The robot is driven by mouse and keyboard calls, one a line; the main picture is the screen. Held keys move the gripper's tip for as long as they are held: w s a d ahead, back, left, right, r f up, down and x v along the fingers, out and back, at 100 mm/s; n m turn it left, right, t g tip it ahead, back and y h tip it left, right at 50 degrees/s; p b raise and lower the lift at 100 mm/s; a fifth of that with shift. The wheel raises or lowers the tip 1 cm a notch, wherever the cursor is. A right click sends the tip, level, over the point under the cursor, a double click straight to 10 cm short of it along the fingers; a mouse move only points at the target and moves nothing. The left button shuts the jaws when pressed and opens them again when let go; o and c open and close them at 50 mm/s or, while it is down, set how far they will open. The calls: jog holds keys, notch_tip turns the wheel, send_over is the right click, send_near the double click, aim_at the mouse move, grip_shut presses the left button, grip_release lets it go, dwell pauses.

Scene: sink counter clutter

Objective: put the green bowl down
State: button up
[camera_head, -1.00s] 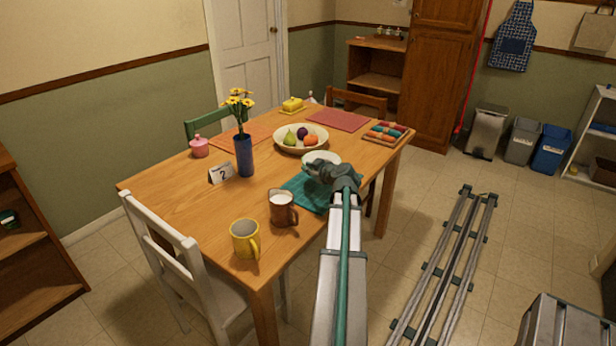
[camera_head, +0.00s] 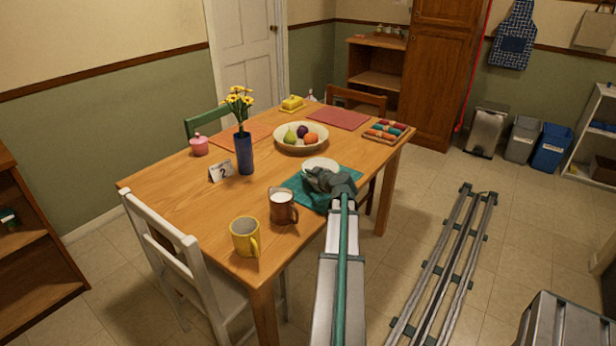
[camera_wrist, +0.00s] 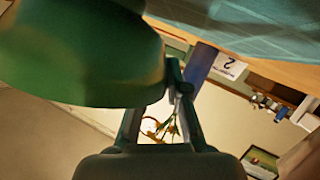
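The green bowl (camera_wrist: 80,50) fills the upper left of the wrist view. In the head view its pale inside (camera_head: 320,164) shows just beyond my gripper (camera_head: 325,180), over the teal placemat (camera_head: 297,186). In the wrist view, my gripper's fingertips (camera_wrist: 174,78) come together at the bowl's rim and look shut on it. The placemat also shows in the wrist view (camera_wrist: 250,25), close to the bowl's base. I cannot tell whether the base touches it. My gripper hides much of the bowl in the head view.
A brown mug (camera_head: 281,207) stands left of the placemat, with a yellow mug (camera_head: 245,237) nearer. A fruit bowl (camera_head: 290,146) is behind. A blue vase (camera_head: 244,155) and number card (camera_head: 220,172) stand left. A tray of colored items (camera_head: 385,133) is at the right edge.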

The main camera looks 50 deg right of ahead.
jog(key=shift+o, duration=1.4)
jog(key=shift+s+r+p, duration=0.1)
jog(key=shift+r+p, duration=0.25)
jog(key=shift+p, duration=0.1)
jog(key=b+v, duration=0.1)
jog(key=v, duration=1)
jog(key=shift+s+a+b, duration=0.2)
jog(key=shift+s+b, duration=0.15)
jog(key=shift+b, duration=0.05)
